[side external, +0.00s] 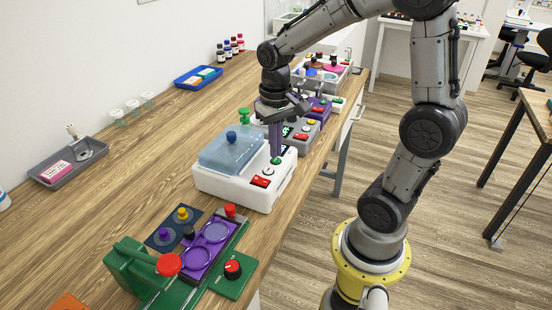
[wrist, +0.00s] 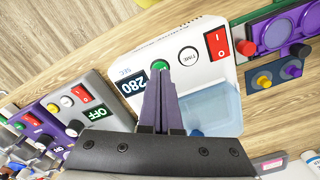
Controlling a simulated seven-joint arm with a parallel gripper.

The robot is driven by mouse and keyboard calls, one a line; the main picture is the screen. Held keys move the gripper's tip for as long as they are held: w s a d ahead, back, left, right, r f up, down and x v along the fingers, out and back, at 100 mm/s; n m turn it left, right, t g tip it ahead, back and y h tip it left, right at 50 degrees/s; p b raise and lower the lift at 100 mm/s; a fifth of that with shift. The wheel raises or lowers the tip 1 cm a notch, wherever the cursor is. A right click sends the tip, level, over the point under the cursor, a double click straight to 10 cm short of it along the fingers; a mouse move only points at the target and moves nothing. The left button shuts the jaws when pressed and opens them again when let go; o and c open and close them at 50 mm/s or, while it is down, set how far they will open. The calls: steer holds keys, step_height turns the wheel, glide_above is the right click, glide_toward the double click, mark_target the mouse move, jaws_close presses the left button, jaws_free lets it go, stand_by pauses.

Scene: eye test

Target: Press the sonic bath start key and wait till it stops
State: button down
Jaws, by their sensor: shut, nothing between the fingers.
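The sonic bath (side external: 213,183) is a white box with a clear blue lid (side external: 228,147) and a blue knob on top. Its green start key (side external: 275,161) is on the panel and also shows in the wrist view (wrist: 161,65). Beside the key are a white TIME knob (wrist: 189,56), a red switch (wrist: 216,43) and a lit display (wrist: 132,82) reading 280 SEC. My gripper (side external: 276,154) is shut and empty, pointing down with its tips right at the green key. I cannot tell whether they touch or press it.
A grey device (wrist: 68,102) with an OFF display stands beside the bath, with more devices beyond. A green and purple fixture (side external: 200,255) with knobs is on the near side. A blue tray (side external: 198,77) and grey tray (side external: 68,163) lie along the wall. The bench middle is clear.

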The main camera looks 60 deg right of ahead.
steer(key=shift+f, duration=0.55)
stand_by(0.4)
steer(key=shift+r, duration=0.1)
step_height(320, 180, up, 8)
stand_by(0.9)
steer(key=s+a+n+t, duration=0.5)
steer(key=s+a, duration=0.3)
steer(key=s, duration=0.2)
steer(key=shift+s+a+r+n+t, duration=0.2)
steer(key=shift+r+n+t, duration=0.1)
steer(key=shift+r+n, duration=0.2)
